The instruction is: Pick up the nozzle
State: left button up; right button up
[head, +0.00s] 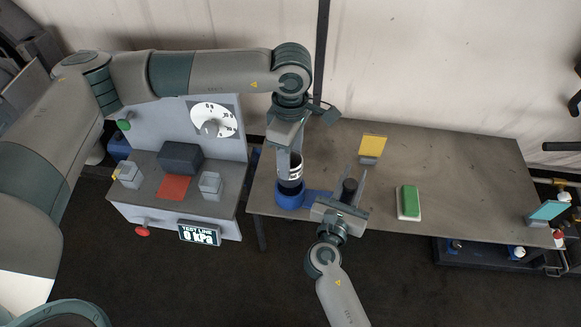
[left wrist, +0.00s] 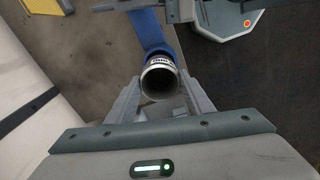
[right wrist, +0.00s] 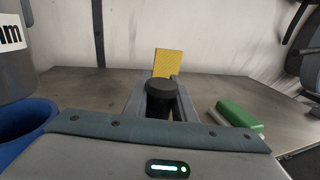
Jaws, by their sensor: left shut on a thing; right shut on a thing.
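A hollow dark tube with a white printed band (head: 295,170), which looks like the nozzle, stands upright over a round blue holder (head: 289,200). Its open end (left wrist: 159,82) faces the left wrist camera. I cannot tell whether its lower end still sits in the holder. My left gripper (head: 290,163) is shut on this tube from above. My right gripper (head: 351,180) is shut on a black round-topped post (head: 349,189), seen between the fingers in the right wrist view (right wrist: 160,92). A blue arm runs from the holder towards this post; their join is hidden.
On the table (head: 455,175) are a yellow panel on a stand (head: 372,146), a green-and-white block (head: 408,202) and a teal panel (head: 547,210). A test stand with a red pad (head: 173,188) and a display reading 0 kPa (head: 199,233) is at left. The back right table is clear.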

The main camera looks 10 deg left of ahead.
pick_arm(q)
jog(key=shift+r, duration=1.1)
pick_arm(e)
jog(key=o, duration=1.2)
jog(key=shift+c, duration=0.2)
jog(key=v, duration=1.2)
